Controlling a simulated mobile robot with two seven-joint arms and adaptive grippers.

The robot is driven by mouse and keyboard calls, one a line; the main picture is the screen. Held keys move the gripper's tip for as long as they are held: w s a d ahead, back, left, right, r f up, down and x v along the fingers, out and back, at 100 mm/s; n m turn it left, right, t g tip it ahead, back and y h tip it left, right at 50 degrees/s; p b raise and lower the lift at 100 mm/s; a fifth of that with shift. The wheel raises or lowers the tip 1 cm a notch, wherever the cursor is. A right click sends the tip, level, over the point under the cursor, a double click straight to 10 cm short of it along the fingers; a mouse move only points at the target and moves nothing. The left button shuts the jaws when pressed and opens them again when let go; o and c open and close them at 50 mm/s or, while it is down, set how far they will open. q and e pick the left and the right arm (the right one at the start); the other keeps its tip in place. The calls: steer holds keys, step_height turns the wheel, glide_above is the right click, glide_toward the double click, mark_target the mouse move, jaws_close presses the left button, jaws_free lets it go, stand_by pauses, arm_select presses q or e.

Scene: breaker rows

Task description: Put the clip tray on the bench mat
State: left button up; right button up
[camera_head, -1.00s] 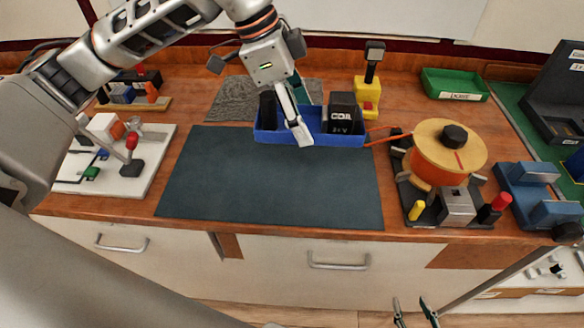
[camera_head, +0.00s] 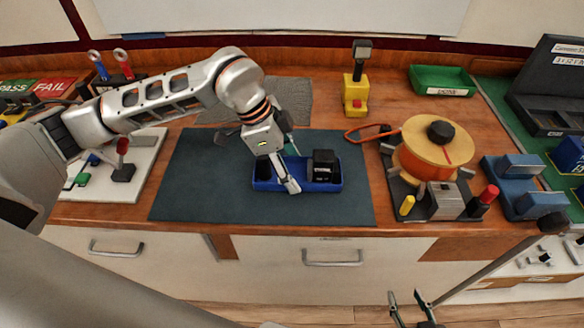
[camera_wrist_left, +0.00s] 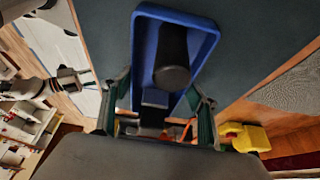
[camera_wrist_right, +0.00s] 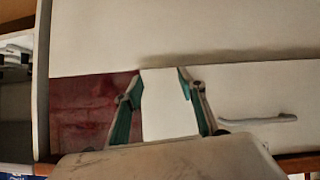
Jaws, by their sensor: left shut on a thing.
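The blue tray (camera_head: 335,184) is over the dark bench mat (camera_head: 200,185), toward its right half. It carries a black block (camera_head: 324,163) and another dark part at its left end. My left gripper (camera_head: 291,186) is shut on the tray's near wall. In the left wrist view the tray (camera_wrist_left: 212,30) extends from between the fingers, with the mat (camera_wrist_left: 105,30) beyond it. I cannot tell whether the tray touches the mat. My right gripper (camera_head: 412,308) is open and empty, low in front of the bench drawers; its spread fingers also show in the right wrist view (camera_wrist_right: 160,95).
A cable reel (camera_head: 432,150) on a dark base stands right of the mat. A yellow stand (camera_head: 355,95) and a green tray (camera_head: 441,80) are behind. A white board (camera_head: 142,160) lies left. A grey textured mat (camera_head: 285,100) lies behind the bench mat.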

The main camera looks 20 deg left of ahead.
arm_select(q)
steer(key=shift+f, duration=0.25)
steer(key=shift+f, duration=0.15)
steer(key=o, duration=1.4)
steer(key=shift+c, duration=0.2)
steer(key=b+v, duration=0.1)
steer(key=v, duration=1.1)
steer(key=shift+s, duration=0.15)
